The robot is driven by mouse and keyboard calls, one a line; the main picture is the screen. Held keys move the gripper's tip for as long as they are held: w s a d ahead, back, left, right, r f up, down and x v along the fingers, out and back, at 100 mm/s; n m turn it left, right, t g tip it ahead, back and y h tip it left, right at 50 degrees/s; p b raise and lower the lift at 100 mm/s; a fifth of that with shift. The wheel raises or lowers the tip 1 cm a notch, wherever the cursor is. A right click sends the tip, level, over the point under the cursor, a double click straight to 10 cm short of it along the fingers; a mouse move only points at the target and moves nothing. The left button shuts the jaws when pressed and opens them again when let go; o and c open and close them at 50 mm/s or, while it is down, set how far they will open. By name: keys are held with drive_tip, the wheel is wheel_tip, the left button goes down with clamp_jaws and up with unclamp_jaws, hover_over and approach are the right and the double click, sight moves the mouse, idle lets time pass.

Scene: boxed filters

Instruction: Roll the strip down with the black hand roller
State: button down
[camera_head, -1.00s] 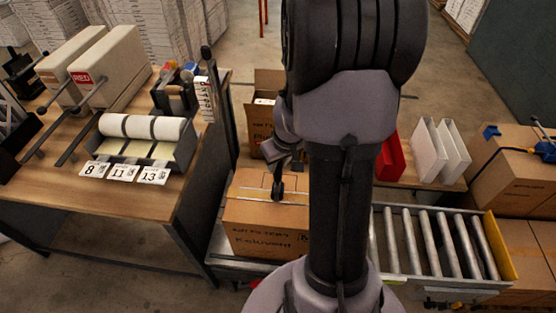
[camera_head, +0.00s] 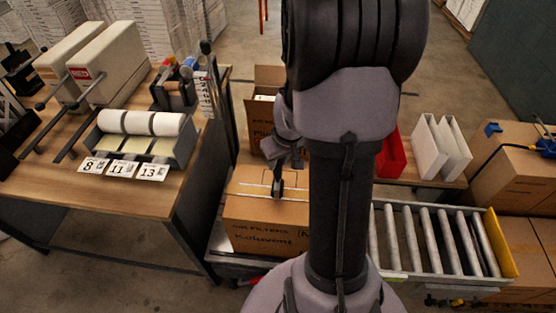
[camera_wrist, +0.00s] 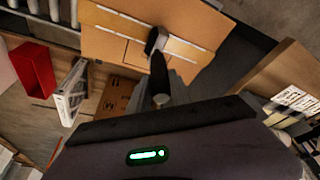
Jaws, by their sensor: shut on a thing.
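The black hand roller (camera_wrist: 158,68) is in my gripper (camera_wrist: 162,98), which is shut on its handle. In the head view the roller (camera_head: 277,188) stands on top of the closed carton (camera_head: 265,232), on or just above the pale strip (camera_head: 252,184) along its top. The strip (camera_wrist: 197,51) also shows in the wrist view, running across the carton top on both sides of the roller head. Whether the roller head presses on the strip is too small to tell. My own arm hides the right end of the carton in the head view.
A bench at left holds a label dispenser (camera_head: 140,135) with number cards. An open carton (camera_head: 264,115) stands behind the closed one. A roller conveyor (camera_head: 440,245) lies at right. A red bin (camera_head: 391,158) and white filters (camera_head: 440,148) stand behind it.

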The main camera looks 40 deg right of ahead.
drive_tip(key=shift+f+b, duration=0.3)
